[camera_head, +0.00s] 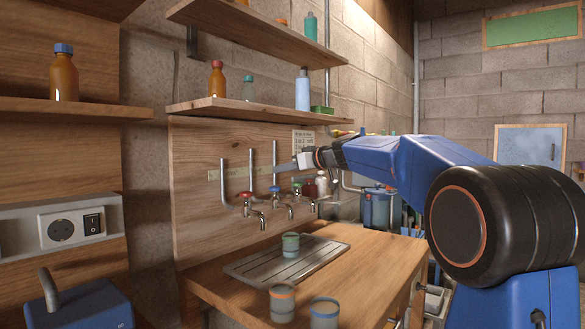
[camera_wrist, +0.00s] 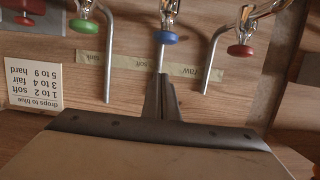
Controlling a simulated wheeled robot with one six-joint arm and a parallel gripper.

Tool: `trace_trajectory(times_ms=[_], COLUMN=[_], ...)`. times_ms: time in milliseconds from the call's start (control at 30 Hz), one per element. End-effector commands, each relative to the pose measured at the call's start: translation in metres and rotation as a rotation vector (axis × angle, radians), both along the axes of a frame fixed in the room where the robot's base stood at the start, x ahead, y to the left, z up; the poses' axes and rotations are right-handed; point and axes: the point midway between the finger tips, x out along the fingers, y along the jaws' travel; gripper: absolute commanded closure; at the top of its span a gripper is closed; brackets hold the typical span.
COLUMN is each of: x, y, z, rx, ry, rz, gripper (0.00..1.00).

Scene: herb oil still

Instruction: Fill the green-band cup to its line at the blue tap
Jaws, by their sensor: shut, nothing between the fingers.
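The green-band cup (camera_head: 290,246) stands upright on the metal drain tray (camera_head: 315,258), below the blue tap's spout in the head view. Its fill line and water level cannot be made out, and no stream shows. The blue tap's handle (camera_head: 274,189) is on the wooden back panel; it also shows in the wrist view (camera_wrist: 165,38). My gripper (camera_head: 277,168) is shut and empty, a little above the blue handle in the head view. In the wrist view its fingers (camera_wrist: 161,82) point toward the blue handle, with a gap in the picture.
The red-handled tap (camera_head: 245,195) and green-handled tap (camera_head: 297,186) flank the blue one closely, with upright pipes behind. An orange-band cup (camera_head: 282,303) and a blue-band cup (camera_head: 324,313) stand at the bench's front. A card (camera_wrist: 33,88) hangs on the panel. The bench's right side is clear.

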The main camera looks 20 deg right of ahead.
Motion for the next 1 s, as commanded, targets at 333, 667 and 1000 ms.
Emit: trace_trajectory(times_ms=[333, 667, 1000], x=[0.007, 0.007, 0.007], y=[0.006, 0.006, 0.006], z=[-0.034, -0.042, -0.058], rx=[0.0, 0.0, 0.001], ry=[0.001, -0.001, 0.002], rz=[0.0, -0.001, 0.0], gripper=[1.0, 1.0, 1.0])
